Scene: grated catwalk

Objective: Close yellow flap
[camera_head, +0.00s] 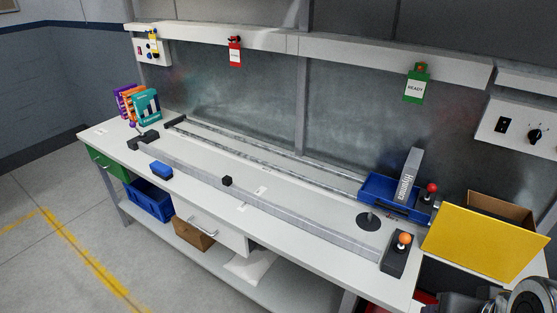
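The yellow flap (478,243) is a flat, bright yellow panel at the right end of the workbench. It stands tilted up at the near side of a brown box (500,207) and faces me. A brown inner wall of the box shows above the flap's top edge, so the box looks open on top. The flap hides the rest of the box's inside. Part of my arm shows in the bottom right corner, just below the flap. My gripper's fingers are not in view.
Left of the flap are a red-knobbed lever (431,188), an orange-knobbed lever (404,239) and a blue tray (376,188) with a grey binder (410,174). A switch panel (520,130) hangs above. A long rail (300,222) runs along the bench front (262,250).

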